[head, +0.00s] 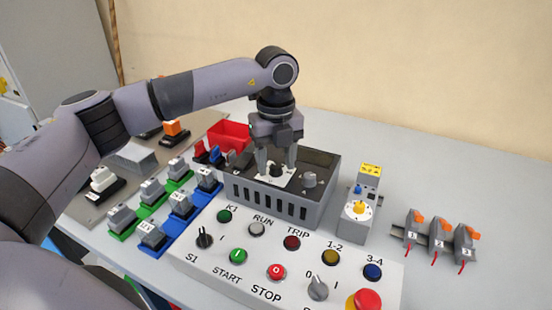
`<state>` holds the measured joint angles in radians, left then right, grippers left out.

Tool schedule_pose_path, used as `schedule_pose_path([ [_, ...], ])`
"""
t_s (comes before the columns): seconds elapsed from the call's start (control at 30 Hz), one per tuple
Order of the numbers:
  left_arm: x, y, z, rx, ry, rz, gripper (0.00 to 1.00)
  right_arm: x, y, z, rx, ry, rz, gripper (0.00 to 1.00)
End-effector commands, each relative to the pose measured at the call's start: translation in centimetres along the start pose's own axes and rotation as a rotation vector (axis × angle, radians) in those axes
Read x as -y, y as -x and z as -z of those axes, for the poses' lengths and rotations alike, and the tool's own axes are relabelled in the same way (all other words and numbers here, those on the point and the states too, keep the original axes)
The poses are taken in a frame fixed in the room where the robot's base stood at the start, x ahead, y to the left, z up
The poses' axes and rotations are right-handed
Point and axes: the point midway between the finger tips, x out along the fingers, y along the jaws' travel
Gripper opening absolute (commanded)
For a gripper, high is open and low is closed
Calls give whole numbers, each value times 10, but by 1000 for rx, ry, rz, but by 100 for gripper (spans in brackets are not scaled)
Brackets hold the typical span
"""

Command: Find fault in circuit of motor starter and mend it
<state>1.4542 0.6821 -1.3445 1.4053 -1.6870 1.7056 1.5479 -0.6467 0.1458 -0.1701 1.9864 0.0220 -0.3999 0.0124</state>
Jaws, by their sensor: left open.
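My left gripper (277,168) points down over the grey vented box (265,203). Its open fingers stand on either side of a black knob on a white plate (275,176); I cannot tell whether they touch it. A grey knob (309,180) sits to the right on the same box. The control panel (262,282) in front carries a START button (238,256), a STOP button (277,271), the S1 switch (204,238) and several lamps. A grey module with a yellow dial (357,208) stands right of the box. Fuse holders (440,237) numbered 1 to 3 have orange levers.
Grey blocks on green bases (152,192) and blue bases (181,204) stand at left. A red bin (229,135) is behind them. A red mushroom button (366,300) sits at the panel's front right. The table at back right is clear. My left arm crosses above the left side.

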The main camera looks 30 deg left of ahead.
Motion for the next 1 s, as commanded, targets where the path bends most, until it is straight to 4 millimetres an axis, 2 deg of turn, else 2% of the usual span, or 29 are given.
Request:
schedule_pose_path([
  [0.03,0,0,0,0,0,0,53,0,0,1,-1,0,0,43],
  [0.07,0,0,0,0,0,0,47,0,0,1,-2,0,0,43],
  [0.2,0,0,0,-1,0,0,1,0,0,1,-3,0,1,43],
  [0.63,0,0,0,-1,-63,-1,0,0,0,3,-6,1,1,43],
  [1.0,0,1,0,-3,-346,0,0,0,2,6,-10,2,-1,43],
])
